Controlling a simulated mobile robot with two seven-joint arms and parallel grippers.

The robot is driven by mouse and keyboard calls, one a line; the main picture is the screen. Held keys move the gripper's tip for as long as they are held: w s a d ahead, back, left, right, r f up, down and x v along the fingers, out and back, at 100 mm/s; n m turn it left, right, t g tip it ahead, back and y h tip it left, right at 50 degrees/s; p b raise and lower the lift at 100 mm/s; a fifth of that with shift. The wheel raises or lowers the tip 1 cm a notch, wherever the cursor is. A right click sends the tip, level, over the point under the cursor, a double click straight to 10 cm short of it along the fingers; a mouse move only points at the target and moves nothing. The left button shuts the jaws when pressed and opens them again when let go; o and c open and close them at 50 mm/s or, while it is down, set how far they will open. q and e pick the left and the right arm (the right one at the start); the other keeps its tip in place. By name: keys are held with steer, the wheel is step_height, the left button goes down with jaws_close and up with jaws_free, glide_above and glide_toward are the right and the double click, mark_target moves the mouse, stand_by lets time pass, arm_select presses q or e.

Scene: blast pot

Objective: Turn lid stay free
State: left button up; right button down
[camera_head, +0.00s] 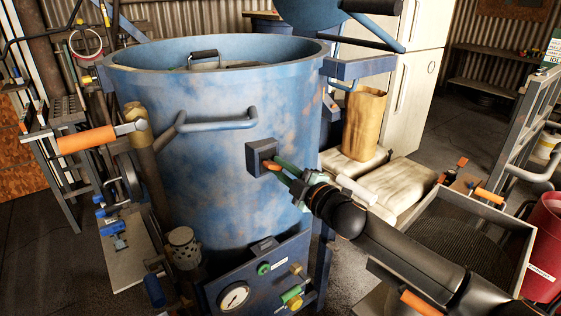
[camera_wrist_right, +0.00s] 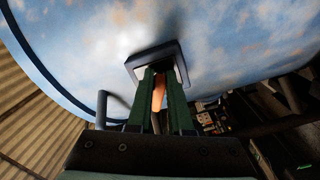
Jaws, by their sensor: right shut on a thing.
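The big blue blast pot (camera_head: 215,120) stands in the middle of the head view, its paint worn. A dark square bracket (camera_head: 255,148) sits on its wall; it also shows in the wrist view (camera_wrist_right: 140,62). An orange-ended piece (camera_head: 272,167), perhaps the lid stay's grip, sticks out of the bracket. My right gripper (camera_head: 278,170) comes in from the right, its green fingers shut on this orange piece (camera_wrist_right: 158,92), tips at the bracket mouth. The fingers hide part of it. A blue round plate (camera_head: 310,14), perhaps the lid, is raised behind the pot. My left gripper is not seen.
A blue bar handle (camera_head: 222,125) juts from the pot left of the bracket. A gauge panel (camera_head: 262,275) is below. Sacks (camera_head: 400,185) and a mesh-bottomed tray (camera_head: 470,240) lie to the right. An orange-handled lever (camera_head: 86,140) stands on the left.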

steer(key=n+p, duration=0.1)
steer(key=n, duration=0.1)
steer(key=shift+r+n, duration=0.15)
steer(key=shift+n, duration=0.25)
steer(key=shift+n+p, duration=0.75)
steer(key=shift+n, duration=0.85)
steer(key=c, duration=0.8)
jaws_free()
steer(key=shift+r, duration=0.1)
steer(key=v, duration=1.2)
steer(key=shift+s+d+b, duration=0.15)
steer(key=shift+s+b, duration=0.05)
steer(key=shift+b, duration=0.2)
